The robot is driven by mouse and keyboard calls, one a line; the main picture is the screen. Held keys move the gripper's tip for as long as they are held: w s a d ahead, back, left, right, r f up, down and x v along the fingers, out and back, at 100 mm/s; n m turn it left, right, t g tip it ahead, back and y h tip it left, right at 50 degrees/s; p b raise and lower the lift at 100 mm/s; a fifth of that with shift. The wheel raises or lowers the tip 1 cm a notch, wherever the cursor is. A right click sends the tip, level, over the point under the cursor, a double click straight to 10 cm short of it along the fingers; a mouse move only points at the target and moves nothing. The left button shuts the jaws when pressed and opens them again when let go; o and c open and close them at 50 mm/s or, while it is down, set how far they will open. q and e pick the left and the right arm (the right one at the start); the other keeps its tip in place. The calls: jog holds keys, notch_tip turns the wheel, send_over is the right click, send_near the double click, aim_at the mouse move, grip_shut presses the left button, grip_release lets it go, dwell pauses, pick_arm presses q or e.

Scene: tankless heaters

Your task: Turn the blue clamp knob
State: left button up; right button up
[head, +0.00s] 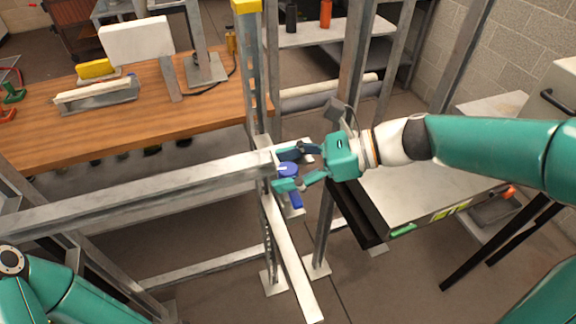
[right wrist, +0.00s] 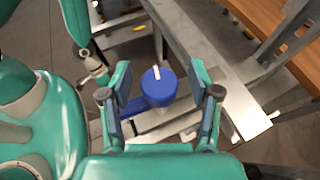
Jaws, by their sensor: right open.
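The blue clamp knob (head: 287,169) sits at the end of a horizontal metal beam, beside an upright post. In the right wrist view the knob (right wrist: 159,88) is round and blue with a white mark on its top, and a blue clamp part (right wrist: 130,108) shows beside it. My right gripper (head: 285,168) is open, with one finger on each side of the knob. In the right wrist view the fingers (right wrist: 160,95) stand apart, with visible gaps to the knob. My left gripper is not in view; only part of my left arm shows at bottom left.
Metal posts and the long beam (head: 130,192) surround the knob. A grey cabinet (head: 420,195) is below my right arm. A shelf (head: 325,32) with bottles is behind.

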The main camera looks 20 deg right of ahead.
jog(key=shift+d, duration=0.1)
jog(key=v, duration=1.1)
jog(key=shift+s+d, duration=0.25)
jog(key=shift+d, duration=0.05)
jog(key=shift+r, duration=0.1)
